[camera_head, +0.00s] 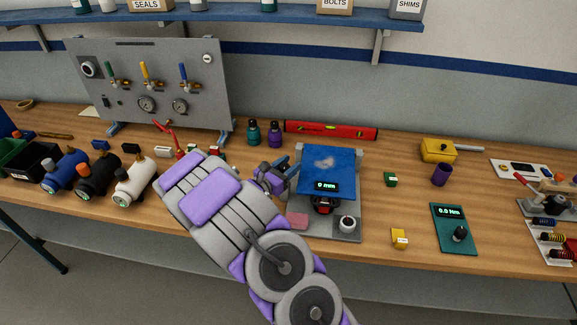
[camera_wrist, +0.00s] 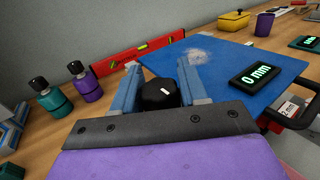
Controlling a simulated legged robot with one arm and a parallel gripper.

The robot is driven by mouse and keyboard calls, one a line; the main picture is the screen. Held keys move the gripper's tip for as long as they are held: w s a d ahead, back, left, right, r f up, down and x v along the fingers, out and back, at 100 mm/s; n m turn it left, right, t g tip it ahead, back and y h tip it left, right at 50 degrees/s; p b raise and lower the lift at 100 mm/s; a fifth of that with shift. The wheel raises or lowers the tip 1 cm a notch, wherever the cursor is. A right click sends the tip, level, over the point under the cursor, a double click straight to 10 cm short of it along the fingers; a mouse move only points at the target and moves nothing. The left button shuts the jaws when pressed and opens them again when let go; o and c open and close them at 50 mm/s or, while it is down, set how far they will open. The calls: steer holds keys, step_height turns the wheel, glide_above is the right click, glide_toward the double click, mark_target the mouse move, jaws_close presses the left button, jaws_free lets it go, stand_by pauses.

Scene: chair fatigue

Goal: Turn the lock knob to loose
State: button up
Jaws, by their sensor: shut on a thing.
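A black lock knob (camera_wrist: 157,96) with a short white mark shows in the wrist view. It sits between the two blue fingers of my gripper (camera_wrist: 160,72), which is shut on it. In the head view my gripper (camera_head: 283,172) reaches the left edge of a device with a blue plate (camera_head: 330,164) on a grey base (camera_head: 348,200). There the knob is hidden behind my gripper. The display (camera_head: 325,187) reads 0 mm, also in the wrist view (camera_wrist: 255,77). No loose or locked marking is readable beside the knob.
A red level (camera_head: 330,131) lies behind the device, with teal (camera_head: 253,134) and purple (camera_head: 274,135) bottles to its left. A gauge panel (camera_head: 150,85) stands at back left.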

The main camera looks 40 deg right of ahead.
steer(key=shift+f+n+t, duration=0.1)
steer(key=shift+n+t, duration=0.2)
steer(key=shift+t, duration=0.5)
steer(key=shift+w+a+n+t+y+p, duration=0.15)
steer(key=shift+n+t+y+p, duration=0.15)
steer(key=shift+n+t, duration=0.45)
steer(key=shift+w+n+t+y+p, duration=0.1)
steer(key=shift+n+t+y+p, duration=0.1)
steer(key=shift+n+t+y, duration=0.4)
steer(key=n+t+y+p, duration=0.1)
steer(key=p, duration=0.2)
steer(key=n+t+y+p, duration=0.1)
steer(key=t+p, duration=0.1)
steer(key=p, duration=0.1)
steer(key=n+t+p, duration=0.1)
steer(key=t+p, duration=0.1)
steer(key=p, duration=0.1)
steer(key=shift+w+r+y, duration=0.1)
steer(key=shift+r+y, duration=0.2)
steer(key=shift+y, duration=0.1)
steer(key=shift+w+a+f+n+t+y+p, duration=0.1)
steer(key=shift+a+f+n+t+y+p, duration=0.05)
steer(key=shift+n+t+y+p, duration=0.95)
steer(key=shift+w+a+f+n+t+y+p, duration=0.1)
steer(key=shift+n+t+y+p, duration=0.55)
steer(key=shift+n+y, duration=0.3)
steer(key=shift+a+y, duration=0.1)
steer(key=shift+y, duration=0.25)
steer(key=o, duration=1)
steer(key=shift+c, duration=0.2)
